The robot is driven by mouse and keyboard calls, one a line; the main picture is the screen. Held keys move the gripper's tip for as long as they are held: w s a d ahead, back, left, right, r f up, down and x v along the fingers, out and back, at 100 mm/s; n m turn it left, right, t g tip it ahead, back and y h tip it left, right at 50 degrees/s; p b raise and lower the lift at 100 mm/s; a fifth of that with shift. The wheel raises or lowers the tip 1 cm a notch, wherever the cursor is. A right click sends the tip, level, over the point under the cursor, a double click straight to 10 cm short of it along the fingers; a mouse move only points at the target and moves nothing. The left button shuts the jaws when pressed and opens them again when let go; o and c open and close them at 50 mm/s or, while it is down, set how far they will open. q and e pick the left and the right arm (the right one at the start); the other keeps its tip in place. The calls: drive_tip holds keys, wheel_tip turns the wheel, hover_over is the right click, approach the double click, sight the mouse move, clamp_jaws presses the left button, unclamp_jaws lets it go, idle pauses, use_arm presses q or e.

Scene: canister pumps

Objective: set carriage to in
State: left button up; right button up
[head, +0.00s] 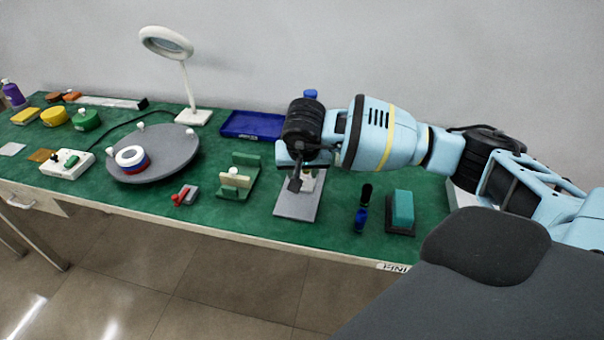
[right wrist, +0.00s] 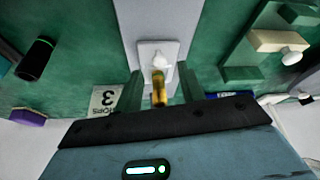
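A small white square block, which looks like the carriage (right wrist: 150,52), sits on a long grey base plate (head: 296,205). It bears a pale knob and a brass-coloured pin (right wrist: 159,90) that points toward my gripper. My right gripper (head: 296,183) is just over the grey plate and hides much of the block in the head view. In the right wrist view its two fingers (right wrist: 161,92) stand apart, one on each side of the pin, and I see no contact. My left gripper is in neither view.
A green bracket with a cream block and white knob (head: 235,178) stands left of the plate. A dark blue-based bottle (head: 362,210) and teal block (head: 402,207) stand right. A blue tray (head: 252,124) lies behind. A grey turntable (head: 178,165) is farther left.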

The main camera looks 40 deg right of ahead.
drive_tip(key=shift+x, duration=0.95)
clamp_jaws()
